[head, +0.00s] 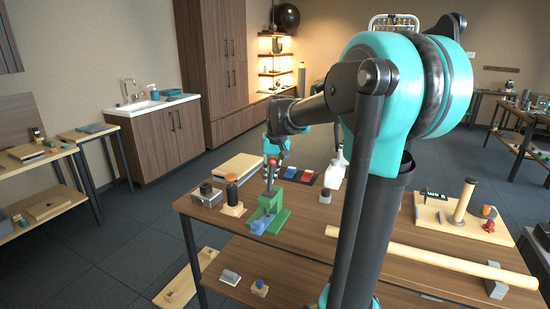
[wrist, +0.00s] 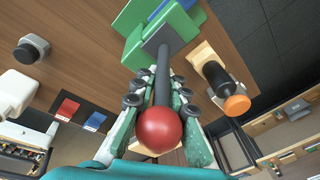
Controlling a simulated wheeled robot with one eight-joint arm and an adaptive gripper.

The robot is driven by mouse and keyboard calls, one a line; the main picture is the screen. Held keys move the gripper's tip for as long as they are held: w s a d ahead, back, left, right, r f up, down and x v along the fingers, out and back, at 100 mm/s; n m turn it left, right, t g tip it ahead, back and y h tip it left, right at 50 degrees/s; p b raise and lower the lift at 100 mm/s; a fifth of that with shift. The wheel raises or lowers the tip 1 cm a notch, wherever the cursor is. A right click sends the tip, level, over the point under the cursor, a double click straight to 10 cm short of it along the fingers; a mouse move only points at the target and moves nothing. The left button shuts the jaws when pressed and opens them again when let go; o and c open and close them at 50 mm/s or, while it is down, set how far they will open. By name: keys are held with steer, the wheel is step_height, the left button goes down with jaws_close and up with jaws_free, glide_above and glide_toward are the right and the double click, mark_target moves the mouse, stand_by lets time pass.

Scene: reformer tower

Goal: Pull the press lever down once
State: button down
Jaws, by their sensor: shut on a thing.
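The green press (head: 269,212) stands on the wooden table, and its green body also shows at the top of the wrist view (wrist: 140,28). Its dark lever (wrist: 163,75) ends in a red ball knob (wrist: 160,129). In the head view the red knob (head: 272,161) is up above the press, at my gripper. My gripper (wrist: 158,90) has its fingers on both sides of the lever, shut on it just beyond the knob. A blue part (head: 260,224) sits at the front of the press.
A black-handled tool with an orange end (wrist: 236,104) on a wooden block stands beside the press. Red and blue pads (head: 299,175) and a white bottle (head: 335,172) are behind it. A long wooden pole (head: 430,257) lies along the table's right front.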

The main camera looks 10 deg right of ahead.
mark_target(275, 161)
steer(key=shift+w+d, duration=0.1)
steer(key=shift+w, duration=0.05)
steer(key=shift+g, duration=0.3)
steer(key=shift+w+d+g+y, duration=0.2)
steer(key=shift+g+y, duration=0.1)
steer(key=shift+y, duration=0.2)
steer(key=c, duration=1.2)
jaws_free()
steer(key=shift+s+a, duration=0.1)
steer(key=shift+s, duration=0.05)
steer(key=shift+v, duration=2.9)
steer(key=shift+s, duration=0.1)
